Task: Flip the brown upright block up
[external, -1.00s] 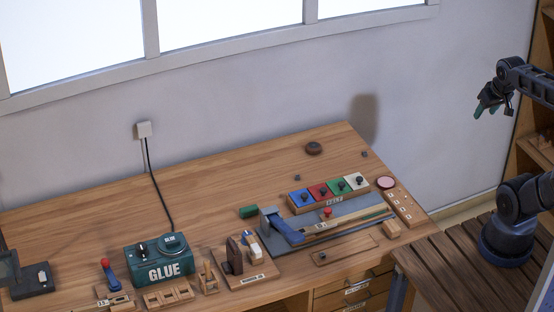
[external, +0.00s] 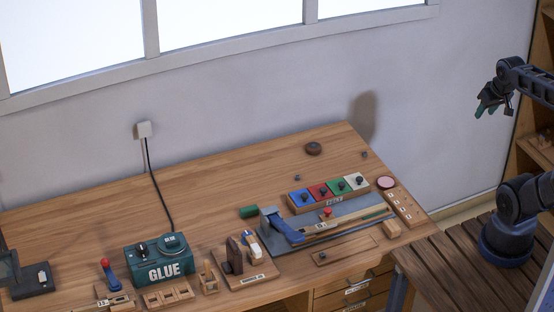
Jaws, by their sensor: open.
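A dark brown upright block (external: 234,256) stands on a small wooden board (external: 254,276) near the front of the workbench. A white-and-blue piece (external: 252,244) sits beside it on the same board. My gripper (external: 481,111) is open and empty, raised in the air at the far right. It is well away from the block. The block's lower detail is too small to make out.
A green glue machine (external: 160,260) stands left of the block. A grey base with a blue-handled lever (external: 282,226) lies to its right. A row of coloured tiles (external: 328,192) is behind that. The bench's back left (external: 100,222) is clear.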

